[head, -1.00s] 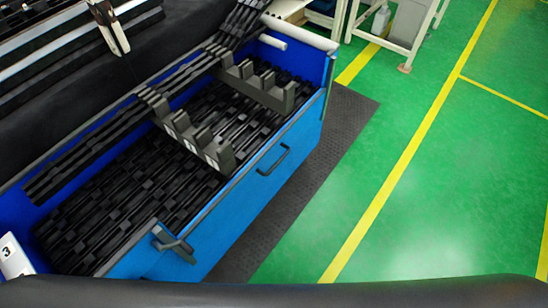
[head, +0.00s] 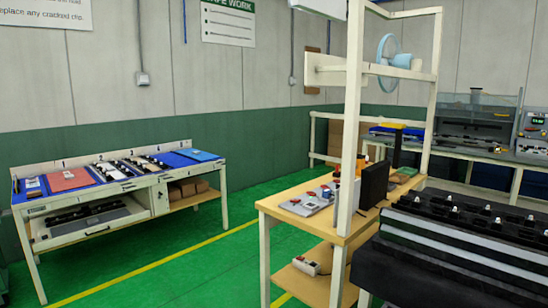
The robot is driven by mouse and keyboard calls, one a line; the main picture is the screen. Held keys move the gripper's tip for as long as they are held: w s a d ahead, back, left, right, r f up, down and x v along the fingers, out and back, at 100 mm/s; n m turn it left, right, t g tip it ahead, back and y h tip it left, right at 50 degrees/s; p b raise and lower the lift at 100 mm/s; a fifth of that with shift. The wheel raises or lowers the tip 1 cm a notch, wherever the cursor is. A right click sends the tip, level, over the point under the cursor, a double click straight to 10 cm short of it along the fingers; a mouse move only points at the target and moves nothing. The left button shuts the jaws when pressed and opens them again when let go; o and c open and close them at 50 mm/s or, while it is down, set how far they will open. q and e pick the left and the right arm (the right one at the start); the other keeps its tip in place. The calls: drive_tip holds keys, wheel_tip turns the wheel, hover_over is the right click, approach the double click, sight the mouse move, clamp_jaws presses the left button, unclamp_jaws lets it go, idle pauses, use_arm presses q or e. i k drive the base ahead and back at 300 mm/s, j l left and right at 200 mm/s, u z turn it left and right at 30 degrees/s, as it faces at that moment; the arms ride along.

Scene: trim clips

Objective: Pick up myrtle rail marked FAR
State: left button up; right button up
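Neither of my grippers shows in the head view. I cannot make out a rail marked FAR, and no marking of that kind is legible at this distance. A table (head: 160,198) at the left holds a red mat (head: 70,180), blue mats and rows of small dark and white parts. An open drawer or tray under its top holds long dark pieces (head: 88,214), too small to identify. At the right, a black fixture (head: 450,245) carries rows of dark parts with light metal knobs.
A wooden-topped bench (head: 275,207) with a tall cream post (head: 351,120) and a blue fan (head: 394,52) stands in the middle. Another bench with equipment lines the back right wall. Green floor (head: 205,262) with a yellow line is clear between the left table and middle bench.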

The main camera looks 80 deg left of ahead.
sight(151, 160)
drive_tip(key=u, duration=3.65)
drive_tip(key=i+j+u, duration=0.2)
drive_tip(key=i, duration=0.25)
drive_tip(key=i+j+u, duration=0.15)
drive_tip(key=i+j, duration=0.2)
drive_tip(key=i, duration=0.15)
drive_tip(key=i+z, duration=0.25)
drive_tip(key=i, duration=0.35)
drive_tip(key=i+z, duration=0.3)
drive_tip(key=i, duration=0.25)
drive_tip(key=i+j+z, duration=0.25)
drive_tip(key=i, duration=0.35)
drive_tip(key=i+j+z, duration=0.2)
drive_tip(key=i, duration=1.9)
drive_tip(key=i+l, duration=0.2)
drive_tip(key=i, duration=0.25)
drive_tip(key=i+l, duration=0.15)
drive_tip(key=i, duration=0.25)
drive_tip(key=i+l, duration=0.2)
drive_tip(key=i, duration=0.25)
drive_tip(key=i+l, duration=0.2)
drive_tip(key=i, duration=0.2)
